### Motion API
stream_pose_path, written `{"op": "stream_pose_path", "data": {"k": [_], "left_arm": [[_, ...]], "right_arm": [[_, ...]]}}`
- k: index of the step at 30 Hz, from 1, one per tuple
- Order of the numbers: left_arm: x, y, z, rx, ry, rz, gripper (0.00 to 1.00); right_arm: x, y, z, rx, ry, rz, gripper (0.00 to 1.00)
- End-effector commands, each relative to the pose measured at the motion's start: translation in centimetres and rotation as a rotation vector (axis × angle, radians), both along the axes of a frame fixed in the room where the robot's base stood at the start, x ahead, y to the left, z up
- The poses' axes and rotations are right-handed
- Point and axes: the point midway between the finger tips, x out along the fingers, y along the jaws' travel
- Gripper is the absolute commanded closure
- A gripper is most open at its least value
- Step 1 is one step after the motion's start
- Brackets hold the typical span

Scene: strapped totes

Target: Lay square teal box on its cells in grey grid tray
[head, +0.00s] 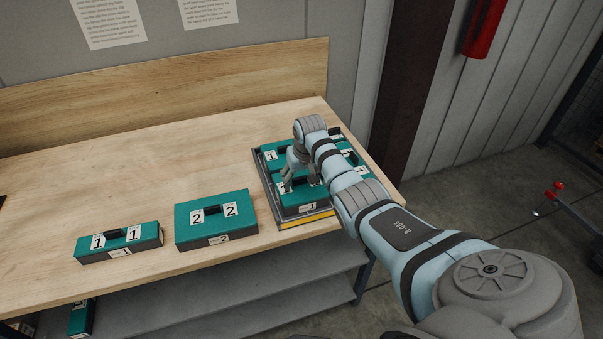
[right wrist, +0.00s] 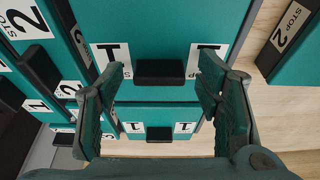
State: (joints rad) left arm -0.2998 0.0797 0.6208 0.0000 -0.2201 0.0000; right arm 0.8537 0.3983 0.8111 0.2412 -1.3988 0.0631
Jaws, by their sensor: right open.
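A square-looking teal box (head: 231,209) with black handle and "2" labels stands on the table, left of the grey grid tray (head: 267,190). Its dark side edge shows at the right of the right wrist view (right wrist: 288,62). The tray holds several teal boxes, partly hidden by my right arm. My right gripper (head: 290,184) is over the tray's front left part. In the right wrist view its open fingers (right wrist: 162,82) stand on either side of the black handle (right wrist: 160,72) of a teal box with "1" labels; contact cannot be told. My left gripper is out of view.
A narrow teal box (head: 118,241) with "1" labels stands at the left of the table. A wooden backboard (head: 180,85) runs along the back. The table behind the two loose boxes is clear. A grey shelf (head: 240,292) lies below.

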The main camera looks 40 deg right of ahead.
Motion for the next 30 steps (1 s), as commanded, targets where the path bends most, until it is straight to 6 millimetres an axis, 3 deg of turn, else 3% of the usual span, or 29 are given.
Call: {"op": "stream_pose_path", "data": {"k": [5,12,15,19,30], "left_arm": [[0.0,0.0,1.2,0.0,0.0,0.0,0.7],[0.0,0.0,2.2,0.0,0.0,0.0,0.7],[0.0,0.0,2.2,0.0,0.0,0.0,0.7],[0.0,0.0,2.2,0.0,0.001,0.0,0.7],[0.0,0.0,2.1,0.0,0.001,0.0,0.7]], "right_arm": [[-0.6,0.1,2.7,-0.002,-0.002,0.001,0.4],[-2.5,0.8,8.9,-0.002,-0.005,0.001,0.4],[-3.0,1.0,10.7,-0.001,-0.004,-0.001,0.4],[-3.4,1.1,11.6,0.0,0.0,0.0,0.4],[-3.4,1.1,11.5,0.0,0.0,-0.001,0.4]]}}
